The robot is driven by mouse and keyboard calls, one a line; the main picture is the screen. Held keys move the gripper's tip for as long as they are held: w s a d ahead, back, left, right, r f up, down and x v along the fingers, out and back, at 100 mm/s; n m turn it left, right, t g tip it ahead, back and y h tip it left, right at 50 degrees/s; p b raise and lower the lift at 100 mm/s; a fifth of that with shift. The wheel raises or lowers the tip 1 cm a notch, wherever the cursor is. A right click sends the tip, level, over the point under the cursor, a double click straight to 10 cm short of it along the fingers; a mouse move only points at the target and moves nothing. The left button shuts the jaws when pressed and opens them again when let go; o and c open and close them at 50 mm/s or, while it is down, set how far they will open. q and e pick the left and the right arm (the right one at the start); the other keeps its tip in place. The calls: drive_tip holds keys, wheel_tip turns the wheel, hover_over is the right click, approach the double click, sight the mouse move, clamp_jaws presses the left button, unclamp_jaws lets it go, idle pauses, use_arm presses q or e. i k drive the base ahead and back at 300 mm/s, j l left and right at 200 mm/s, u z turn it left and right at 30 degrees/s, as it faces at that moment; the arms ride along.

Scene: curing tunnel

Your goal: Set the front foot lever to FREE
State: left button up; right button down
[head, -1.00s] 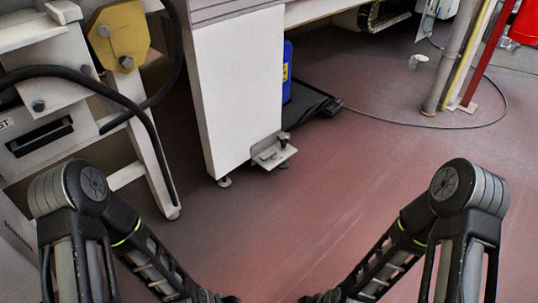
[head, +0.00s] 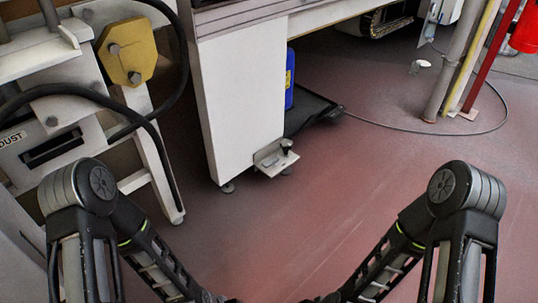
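A small light-grey metal bracket with a dark knob or lever (head: 285,147) sits low at the right foot of the white machine leg (head: 243,100), just above the floor. It looks like the front foot lever. Its markings are too small to read, so its setting cannot be told. Both my arms reach down along the bottom of the head view. My grippers are at or beyond the bottom edge, and their fingertips are not seen. Nothing of mine touches the lever.
A blue canister (head: 289,78) and a black tray (head: 310,112) stand behind the leg. A cable crosses the floor to the right. A grey frame with a yellow plate (head: 128,50) stands at left; posts (head: 455,70) stand at right. The red floor (head: 310,225) in front is clear.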

sight(275, 159)
drive_tip(key=u, duration=0.5)
drive_tip(key=i+l+u, duration=0.15)
drive_tip(key=l+u, duration=0.45)
drive_tip(key=u, duration=0.15)
drive_tip(key=i+l+u, duration=0.1)
drive_tip(key=l+u, duration=0.35)
drive_tip(key=l, duration=0.55)
drive_tip(key=l+u, duration=0.15)
drive_tip(key=l, duration=0.45)
drive_tip(key=l+u, duration=0.1)
drive_tip(key=l, duration=0.55)
drive_tip(key=k+l+u, duration=0.15)
drive_tip(key=l, duration=0.5)
drive_tip(key=l+u, duration=0.1)
drive_tip(key=l, duration=0.5)
drive_tip(key=k+l, duration=0.1)
drive_tip(key=l, duration=0.65)
drive_tip(key=k+l, duration=0.15)
drive_tip(key=l, duration=0.25)
